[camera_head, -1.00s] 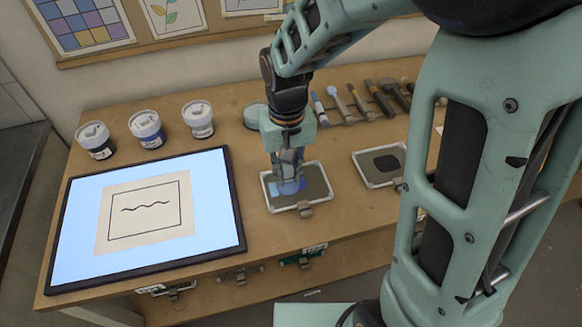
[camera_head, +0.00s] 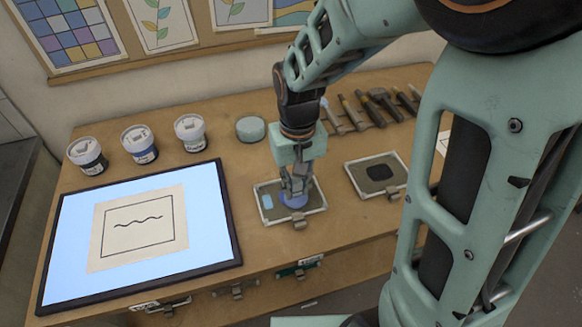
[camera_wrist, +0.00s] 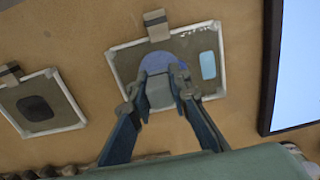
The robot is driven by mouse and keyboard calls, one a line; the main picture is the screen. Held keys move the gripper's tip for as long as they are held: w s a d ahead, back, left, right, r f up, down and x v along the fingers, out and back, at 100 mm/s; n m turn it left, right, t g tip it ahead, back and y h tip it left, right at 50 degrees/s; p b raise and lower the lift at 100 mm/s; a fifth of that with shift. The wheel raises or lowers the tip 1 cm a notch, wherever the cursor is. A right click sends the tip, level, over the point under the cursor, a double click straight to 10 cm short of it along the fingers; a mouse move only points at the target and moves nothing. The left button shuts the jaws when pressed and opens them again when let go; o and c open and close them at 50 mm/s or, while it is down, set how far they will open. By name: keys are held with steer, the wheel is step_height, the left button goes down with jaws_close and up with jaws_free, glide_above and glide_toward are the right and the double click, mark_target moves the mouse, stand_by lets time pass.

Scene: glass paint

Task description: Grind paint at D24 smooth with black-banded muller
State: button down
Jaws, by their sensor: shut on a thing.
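A grinding slab (camera_head: 314,209) with a pale rim lies right of the light panel, and it also shows in the wrist view (camera_wrist: 122,66). A light blue paint patch (camera_head: 267,201) is on its left part; in the wrist view it is the small patch (camera_wrist: 208,65) on the right. My gripper (camera_head: 294,187) is shut on a muller, whose round blue-violet foot (camera_wrist: 160,63) stands over the slab's middle, apparently on it. The fingers hide most of the muller, so I see no black band. I cannot read a D24 label.
A second slab (camera_head: 352,167) with a black patch lies to the right. The lit panel (camera_head: 205,235) with a line drawing lies left. Several paint jars (camera_head: 140,143) and a round pale green thing (camera_head: 251,128) stand behind. Several tools (camera_head: 380,103) lie at the back right.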

mark_target(281, 200)
steer(key=shift+w+d, duration=0.4)
steer(key=shift+w, duration=0.25)
steer(key=shift+w+a, duration=0.55)
steer(key=shift+a, duration=0.25)
steer(key=shift+s+a, duration=0.2)
steer(key=shift+a, duration=0.3)
steer(key=shift+s+a, duration=0.2)
steer(key=shift+a, duration=0.3)
steer(key=shift+s+a, duration=0.35)
steer(key=shift+s, duration=0.55)
steer(key=shift+s+d, duration=0.35)
steer(key=shift+d, duration=0.45)
steer(key=shift+w+d+f, duration=0.1)
steer(key=shift+w+d, duration=0.1)
steer(key=shift+d, duration=0.3)
steer(key=shift+w+d, duration=0.2)
steer(key=shift+d, duration=0.3)
steer(key=shift+w+d, duration=0.35)
steer(key=shift+w, duration=0.35)
